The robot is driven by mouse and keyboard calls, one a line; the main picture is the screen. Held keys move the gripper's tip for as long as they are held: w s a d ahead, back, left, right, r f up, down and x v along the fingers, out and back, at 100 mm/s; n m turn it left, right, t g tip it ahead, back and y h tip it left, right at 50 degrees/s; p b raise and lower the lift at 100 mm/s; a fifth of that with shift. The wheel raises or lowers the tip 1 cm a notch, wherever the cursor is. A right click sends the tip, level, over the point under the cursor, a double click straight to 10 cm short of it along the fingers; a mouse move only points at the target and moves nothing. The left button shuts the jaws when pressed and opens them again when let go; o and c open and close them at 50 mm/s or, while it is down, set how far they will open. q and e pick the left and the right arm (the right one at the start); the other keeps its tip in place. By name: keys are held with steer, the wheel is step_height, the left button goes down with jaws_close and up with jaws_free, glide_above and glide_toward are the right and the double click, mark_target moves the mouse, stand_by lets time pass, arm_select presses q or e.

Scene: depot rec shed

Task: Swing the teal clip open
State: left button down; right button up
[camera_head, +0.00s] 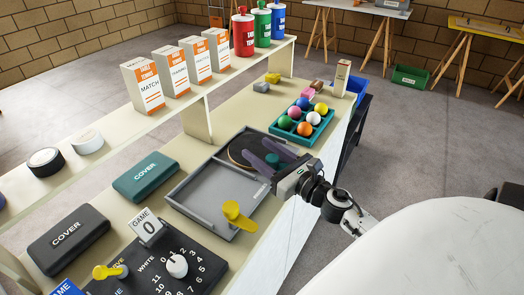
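The teal clip (273,160) is a small rounded piece at the far part of a grey tray (177,200), beside a dark round table tennis bat (239,149). My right gripper (256,146) reaches in from the right over it. Its two purple-grey fingers stand apart, with the clip showing between them. I cannot tell whether either finger touches the clip. The fingers and gripper body hide much of the clip and part of the bat. A yellow clip (235,214) stands at the tray's near right edge. My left gripper is not in view.
A teal ball tray (283,134) with several coloured balls lies just beyond my gripper. A teal case (148,177) and a black scoreboard (195,262) lie around the grey tray. A raised shelf (115,130) with boxes and bottles runs along the left.

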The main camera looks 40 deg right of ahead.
steer(key=c, duration=1)
steer(key=shift+c, duration=0.2)
steer(key=shift+d+m+h+p, duration=0.1)
steer(key=shift+m+h+p, duration=0.25)
steer(key=shift+h, duration=0.25)
steer(key=m+h, duration=0.2)
steer(key=shift+d+h+p, duration=0.25)
steer(key=shift+h+p, duration=0.05)
steer(key=shift+h, duration=0.1)
steer(key=shift+s+d+m+g+h, duration=0.15)
steer(key=shift+d+m+g+h, duration=0.15)
steer(key=shift+m+g+h, duration=0.65)
steer(key=shift+s+d+m+g+h, duration=0.2)
steer(key=shift+m+h, duration=0.4)
steer(key=shift+h, duration=0.85)
steer(key=shift+w+d, duration=0.1)
steer(key=o, duration=1.1)
steer(key=shift+c, duration=0.2)
